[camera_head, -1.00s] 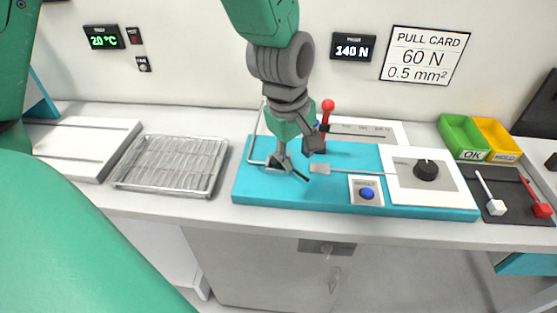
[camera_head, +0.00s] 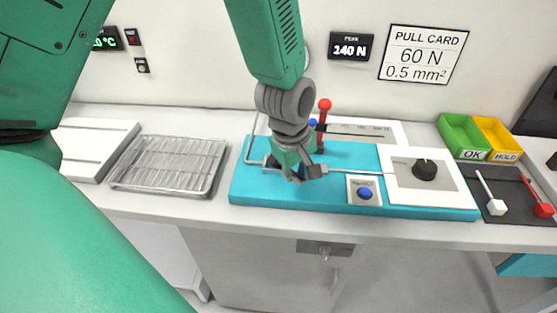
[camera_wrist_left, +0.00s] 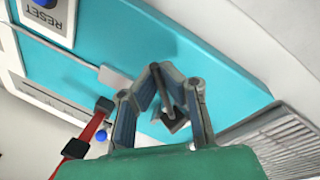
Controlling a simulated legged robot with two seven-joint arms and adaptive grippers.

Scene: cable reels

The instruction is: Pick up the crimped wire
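My left gripper (camera_head: 286,172) is low over the left part of the turquoise tester board (camera_head: 335,196). Its fingers look spread, with a small grey piece (camera_wrist_left: 175,122) showing between them in the left wrist view. I cannot tell whether they touch it. A thin pale bent line (camera_head: 248,148), perhaps the wire, shows left of the gripper; I cannot be sure what it is. The crimp end is not clearly visible, and the gripper hides that spot. A grey block (camera_wrist_left: 115,78) on a thin rod lies beside the fingers. My right gripper is not in view.
A red-knobbed lever (camera_head: 324,108) stands just behind the gripper. The RESET button (camera_head: 365,193) and black dial (camera_head: 425,169) are to the right. A wire rack (camera_head: 168,163) is at left; green (camera_head: 459,137) and yellow (camera_head: 498,138) bins are at far right.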

